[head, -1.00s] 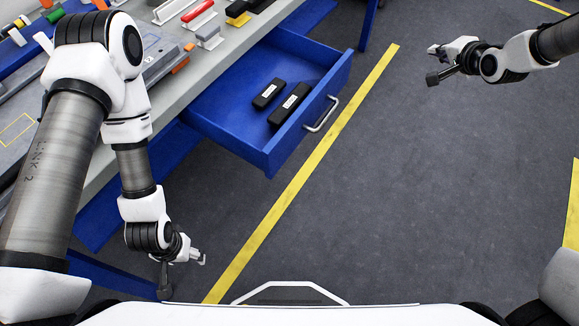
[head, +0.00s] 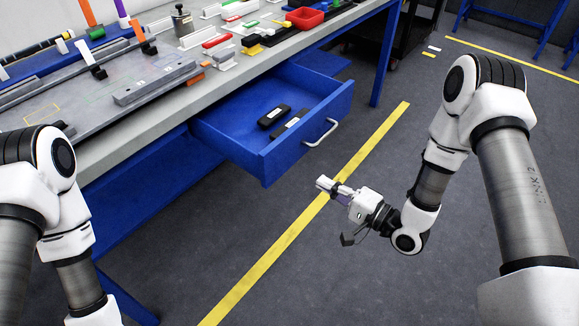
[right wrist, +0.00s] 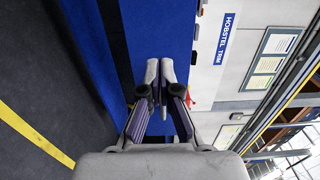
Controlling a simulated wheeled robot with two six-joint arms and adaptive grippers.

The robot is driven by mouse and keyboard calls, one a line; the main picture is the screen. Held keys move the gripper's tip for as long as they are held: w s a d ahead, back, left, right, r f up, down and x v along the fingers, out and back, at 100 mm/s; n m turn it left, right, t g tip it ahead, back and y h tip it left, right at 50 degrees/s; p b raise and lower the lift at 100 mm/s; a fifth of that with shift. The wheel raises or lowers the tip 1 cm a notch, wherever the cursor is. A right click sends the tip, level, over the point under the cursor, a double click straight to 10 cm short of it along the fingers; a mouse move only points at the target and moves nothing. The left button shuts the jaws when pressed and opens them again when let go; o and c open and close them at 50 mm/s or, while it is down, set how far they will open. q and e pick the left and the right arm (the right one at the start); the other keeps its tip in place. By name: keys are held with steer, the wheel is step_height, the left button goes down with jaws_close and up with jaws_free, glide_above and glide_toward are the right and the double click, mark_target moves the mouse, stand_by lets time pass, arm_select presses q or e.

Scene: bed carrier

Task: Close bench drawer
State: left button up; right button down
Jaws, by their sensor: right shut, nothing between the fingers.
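The blue bench drawer (head: 293,151) stands open in the head view, pulled out from under the workbench. Its silver bar handle (head: 322,133) is on the front face. Two black boxes lie inside it, one (head: 273,117) behind the other (head: 290,125). My right gripper (head: 325,185) is shut and empty, in front of the drawer and apart from it, by the yellow floor line. In the right wrist view its closed fingers (right wrist: 160,75) point at blue surfaces; I cannot tell which part is the drawer. My left gripper is outside the view; only its arm shows.
The grey workbench top (head: 140,110) carries several tools and parts, with a red bin (head: 305,17) at the back. Blue bench legs (head: 387,50) stand beyond the drawer. The dark floor (head: 300,270) in front is clear, crossed by a yellow line (head: 285,240).

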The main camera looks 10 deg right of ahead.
mark_target(282, 159)
steer(key=x, duration=1)
steer(key=shift+w+a+f, duration=0.1)
steer(key=shift+w+a, duration=0.05)
steer(key=shift+w, duration=0.25)
